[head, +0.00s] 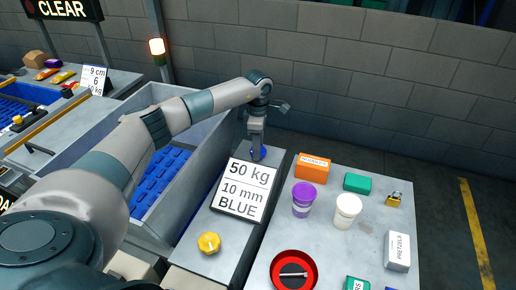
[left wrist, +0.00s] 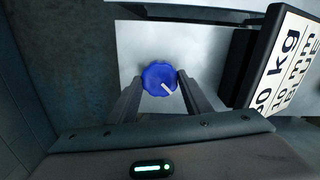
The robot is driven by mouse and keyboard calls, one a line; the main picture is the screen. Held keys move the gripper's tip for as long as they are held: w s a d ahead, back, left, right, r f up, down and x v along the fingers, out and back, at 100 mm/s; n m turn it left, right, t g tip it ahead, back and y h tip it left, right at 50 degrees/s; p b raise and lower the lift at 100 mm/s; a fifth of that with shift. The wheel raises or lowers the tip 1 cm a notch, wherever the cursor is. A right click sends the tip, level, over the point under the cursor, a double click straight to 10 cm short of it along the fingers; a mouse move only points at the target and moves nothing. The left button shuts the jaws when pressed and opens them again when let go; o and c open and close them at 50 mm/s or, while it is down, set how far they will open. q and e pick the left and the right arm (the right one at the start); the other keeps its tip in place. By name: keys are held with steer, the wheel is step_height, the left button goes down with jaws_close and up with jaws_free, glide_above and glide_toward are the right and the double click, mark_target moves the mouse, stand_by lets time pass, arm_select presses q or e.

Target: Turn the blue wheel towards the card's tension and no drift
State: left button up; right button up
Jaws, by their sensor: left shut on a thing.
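The blue wheel (left wrist: 158,76) is a scalloped knob with a white pointer mark, which aims toward the lower right in the left wrist view. In the head view the blue wheel (head: 261,152) is partly hidden by my left gripper (head: 256,152). The left gripper also shows in the left wrist view (left wrist: 159,84), with its fingers on both sides of the wheel, shut on it. The card (head: 244,190) reads "50 kg, 10 mm, BLUE" and stands tilted beside the wheel. It shows in part at the right of the left wrist view (left wrist: 285,70). My right gripper is not in view.
A yellow knob (head: 209,243) sits on the same ledge, nearer than the card. A "CLEAR" sign (head: 62,10) hangs at upper left.

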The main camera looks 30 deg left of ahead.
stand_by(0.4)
arm_select(q)
steer(key=o, duration=1.1)
steer(key=shift+c, duration=0.2)
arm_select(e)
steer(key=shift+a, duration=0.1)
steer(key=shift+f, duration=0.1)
arm_select(q)
steer(key=shift+r+b, duration=0.4)
steer(key=shift+r, duration=0.5)
step_height(320, 180, up, 4)
steer(key=shift+r+b, duration=0.1)
steer(key=shift+b, duration=0.55)
step_height(320, 180, up, 12)
steer(key=b, duration=0.2)
steer(key=shift+f+b, duration=0.25)
steer(key=shift+b, duration=0.05)
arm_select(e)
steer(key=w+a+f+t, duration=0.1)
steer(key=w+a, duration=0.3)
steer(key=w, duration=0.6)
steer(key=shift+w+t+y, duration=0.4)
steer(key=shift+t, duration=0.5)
arm_select(q)
steer(key=shift+d+f, duration=0.1)
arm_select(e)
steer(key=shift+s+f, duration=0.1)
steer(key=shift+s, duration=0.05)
